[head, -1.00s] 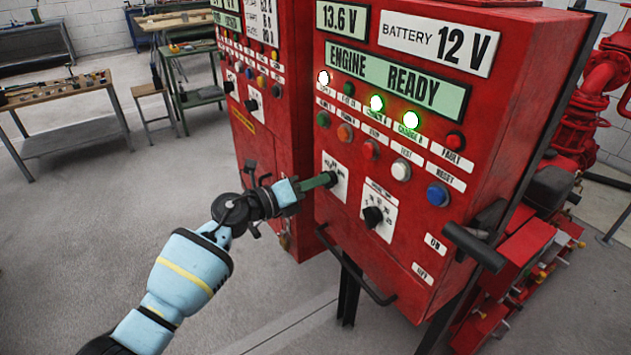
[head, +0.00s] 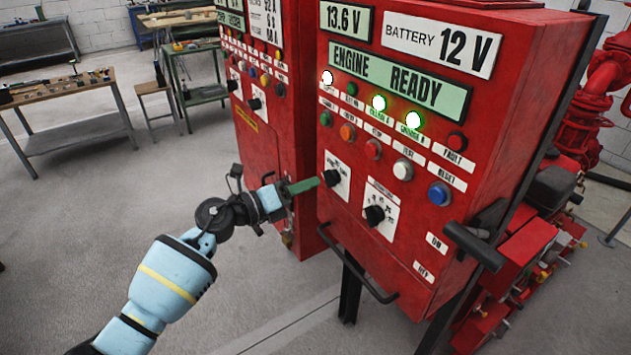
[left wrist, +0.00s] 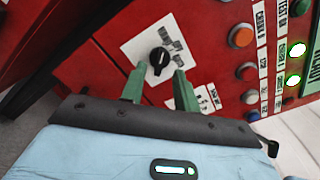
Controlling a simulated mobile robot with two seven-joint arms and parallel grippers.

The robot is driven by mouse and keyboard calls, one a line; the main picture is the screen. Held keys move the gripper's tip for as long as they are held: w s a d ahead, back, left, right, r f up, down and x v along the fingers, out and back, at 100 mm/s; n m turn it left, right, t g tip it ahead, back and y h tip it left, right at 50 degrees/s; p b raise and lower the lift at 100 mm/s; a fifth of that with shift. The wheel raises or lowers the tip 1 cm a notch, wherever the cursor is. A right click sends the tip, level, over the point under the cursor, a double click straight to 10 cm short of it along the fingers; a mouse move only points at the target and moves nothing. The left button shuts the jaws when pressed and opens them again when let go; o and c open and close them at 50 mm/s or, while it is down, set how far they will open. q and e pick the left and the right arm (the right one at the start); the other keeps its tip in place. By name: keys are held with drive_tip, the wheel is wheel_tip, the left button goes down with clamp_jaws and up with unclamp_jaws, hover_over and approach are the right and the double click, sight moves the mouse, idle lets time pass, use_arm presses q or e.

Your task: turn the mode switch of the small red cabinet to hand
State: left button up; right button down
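The small red cabinet (head: 400,140) stands in front of me, its display reading ENGINE READY. Its mode switch (head: 331,177) is a black knob on a white lettered plate; it also shows in the left wrist view (left wrist: 159,59). The lettering is too small to read, and I cannot tell which position the knob points to. My left gripper (head: 316,184) has green fingers pointing at the knob from the left, a little short of it. In the left wrist view the fingers (left wrist: 158,80) are apart, with the knob beyond the gap, not held. My right gripper is not in view.
A second black knob (head: 374,215) sits lower right on the panel, below several push buttons. A bar handle (head: 357,268) juts out along the cabinet's lower edge. A larger red cabinet (head: 265,150) stands to the left. Workbenches stand far left, with open floor before them.

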use_arm(q)
drive_tip(key=shift+v, duration=2.1)
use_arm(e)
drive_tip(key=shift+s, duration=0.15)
use_arm(q)
drive_tip(key=shift+f, duration=0.1)
drive_tip(key=s+a+f+n+t+y+p, duration=0.1)
drive_tip(key=s+a+f+n+t+y, duration=0.3)
drive_tip(key=s+f+n, duration=0.75)
drive_tip(key=s+a+f+n+t+y+p, duration=0.15)
drive_tip(key=s+a+f+n+y, duration=0.55)
drive_tip(key=n, duration=0.7)
drive_tip(key=s+a+f+n+g+y, duration=0.1)
drive_tip(key=s+f+n+g, duration=0.2)
drive_tip(key=s, duration=0.9)
drive_tip(key=s+a+f+n+g+y, duration=0.1)
drive_tip(key=s+f+n+g, duration=0.2)
drive_tip(key=s+f+n, duration=0.4)
drive_tip(key=s+f, duration=0.2)
drive_tip(key=s, duration=0.4)
drive_tip(key=shift+g, duration=0.35)
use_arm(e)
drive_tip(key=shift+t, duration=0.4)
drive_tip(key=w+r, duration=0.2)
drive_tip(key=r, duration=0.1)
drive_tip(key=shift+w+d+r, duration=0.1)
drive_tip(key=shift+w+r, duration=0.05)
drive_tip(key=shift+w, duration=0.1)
